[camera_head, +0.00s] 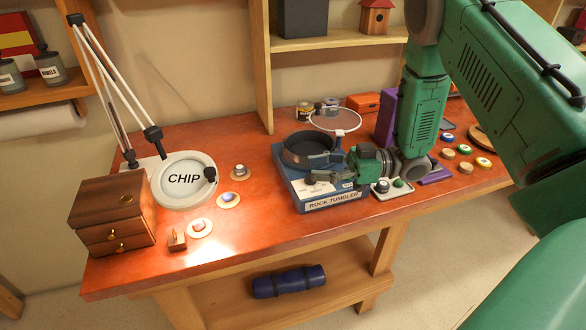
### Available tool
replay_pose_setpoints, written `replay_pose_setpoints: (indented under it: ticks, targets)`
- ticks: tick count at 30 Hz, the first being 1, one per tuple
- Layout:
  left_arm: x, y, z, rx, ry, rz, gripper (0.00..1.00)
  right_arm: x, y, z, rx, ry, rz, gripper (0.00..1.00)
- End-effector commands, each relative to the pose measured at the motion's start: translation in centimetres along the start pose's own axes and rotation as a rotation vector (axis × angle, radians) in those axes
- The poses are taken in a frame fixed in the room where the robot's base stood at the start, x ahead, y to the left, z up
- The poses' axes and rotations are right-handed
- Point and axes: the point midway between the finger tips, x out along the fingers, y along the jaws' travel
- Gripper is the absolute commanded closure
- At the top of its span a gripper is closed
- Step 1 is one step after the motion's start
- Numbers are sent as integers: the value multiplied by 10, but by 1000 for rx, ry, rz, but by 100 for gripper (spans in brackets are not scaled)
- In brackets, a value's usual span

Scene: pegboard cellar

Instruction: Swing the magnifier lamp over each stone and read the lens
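The magnifier lamp's white round head (172,204) is at the left of the bench, on a jointed arm (107,62). Its lens (184,178) reads "CHIP", and a black knob sits on its right rim. What lies beneath the lens is hidden. To its right and front, three small stones sit on pale round discs: a rear one (240,169), a bluish middle one (228,199) and a front one (199,227). My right gripper (312,168) is over the rock tumbler, well right of the lamp; its two fingers are apart and hold nothing visible. My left gripper is out of view.
The blue rock tumbler (318,194) stands mid-bench. A wooden drawer box (110,212) and small wooden block (177,241) are at left. A clear round lens (335,119), jars and a purple box (385,118) are behind my gripper. Several colored discs (465,168) lie right.

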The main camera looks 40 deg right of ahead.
Motion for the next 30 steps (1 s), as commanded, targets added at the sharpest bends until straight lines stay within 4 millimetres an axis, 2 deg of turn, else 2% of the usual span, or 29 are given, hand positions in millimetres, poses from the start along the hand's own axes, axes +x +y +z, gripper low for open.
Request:
replay_pose_setpoints:
  ticks: [3,9,30]
  targets:
    - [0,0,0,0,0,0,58,-23,1,0,-1,0,3,70]
    - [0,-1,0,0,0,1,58,-42,1,0,-1,-1,1,70]
    - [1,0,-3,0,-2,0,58,-46,1,1,-1,0,0,70]
